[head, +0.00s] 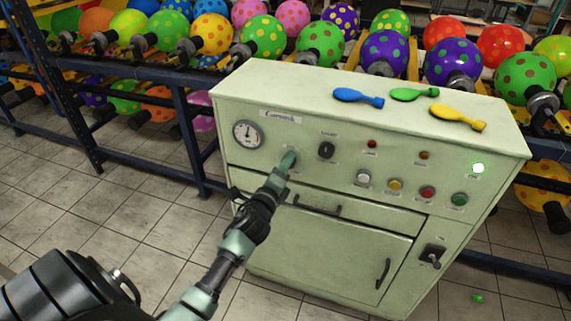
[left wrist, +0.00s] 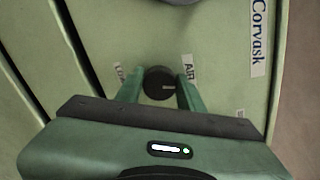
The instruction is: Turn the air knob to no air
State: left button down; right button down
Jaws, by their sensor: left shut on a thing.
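The air knob (left wrist: 159,82) is a round black knob on the pale green control cabinet (head: 330,245). In the left wrist view a label reading "AIR" sits beside it, with another partly hidden label on its other side. A pale line shows on its face. My left gripper (head: 289,158) reaches the front panel, and in the left wrist view its two green fingers (left wrist: 160,90) are on either side of the knob, shut on it. In the head view the gripper hides the knob. My right gripper is not in view.
A pressure gauge (head: 248,134) is left of my gripper and a second black knob (head: 326,150) is right of it. Several coloured buttons line the panel. Racks of inflated balloons stand behind.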

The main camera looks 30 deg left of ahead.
pick_arm(q)
jog(key=shift+d+f+n+p, duration=0.1)
jog(key=shift+n+p, duration=0.95)
jog(key=shift+n, duration=3.9)
jog(key=shift+d+f+n+p, duration=0.15)
jog(key=shift+n+p, duration=0.95)
jog(key=shift+n, duration=3.8)
jog(key=shift+d+f+n+p, duration=0.1)
jog(key=shift+n+p, duration=0.95)
jog(key=shift+n, duration=3.9)
jog(key=c, duration=0.9)
grip_release()
